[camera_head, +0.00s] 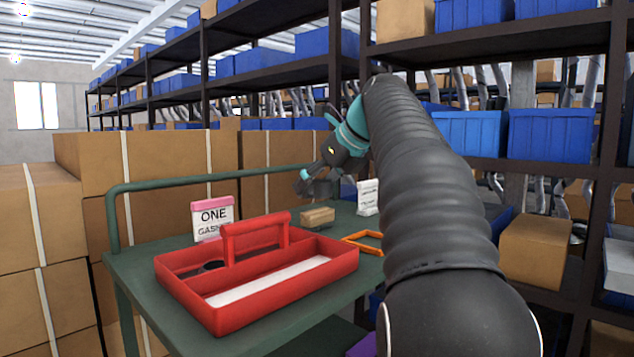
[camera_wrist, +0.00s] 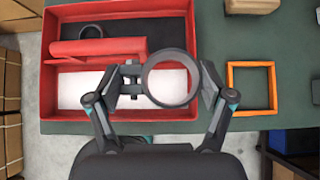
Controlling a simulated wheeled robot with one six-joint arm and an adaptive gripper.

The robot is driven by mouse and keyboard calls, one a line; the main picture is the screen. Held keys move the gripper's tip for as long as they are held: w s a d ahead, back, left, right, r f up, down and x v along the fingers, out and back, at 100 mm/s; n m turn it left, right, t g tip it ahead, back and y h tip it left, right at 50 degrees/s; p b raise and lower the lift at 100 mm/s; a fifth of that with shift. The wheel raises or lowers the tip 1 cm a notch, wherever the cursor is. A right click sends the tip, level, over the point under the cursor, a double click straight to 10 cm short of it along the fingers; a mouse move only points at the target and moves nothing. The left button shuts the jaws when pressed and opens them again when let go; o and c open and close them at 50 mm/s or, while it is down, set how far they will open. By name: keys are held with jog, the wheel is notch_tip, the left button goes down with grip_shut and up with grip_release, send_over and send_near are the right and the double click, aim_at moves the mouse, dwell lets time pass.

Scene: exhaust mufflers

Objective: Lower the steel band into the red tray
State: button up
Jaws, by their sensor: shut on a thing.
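My gripper (camera_wrist: 162,84) is shut on the steel band (camera_wrist: 172,103), a grey ring with a clamp bolt at its left side, held between the fingertips. In the wrist view the band overlaps the right wall of the red tray (camera_wrist: 72,114). In the head view the tray (camera_head: 285,301) sits on the green cart, and my gripper (camera_head: 308,187) is in the air above and behind its right part. The tray has a raised red handle, a white-lined near compartment and a dark-lined far one. A small dark ring (camera_head: 212,265) lies in the far compartment.
An orange square frame (camera_head: 364,242) lies on the cart right of the tray. A wooden block (camera_head: 318,215), a white packet (camera_head: 368,197) and a pink-topped "ONE GASKET" sign (camera_head: 213,219) stand behind it. Cartons are at left, and shelving with blue bins at right and back.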

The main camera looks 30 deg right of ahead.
jog(key=shift+f+b, duration=3.05)
jog(key=shift+f, duration=2.25)
jog(key=shift+f+b, duration=1.4)
jog(key=shift+f, duration=1.1)
jog(key=o, duration=1.1)
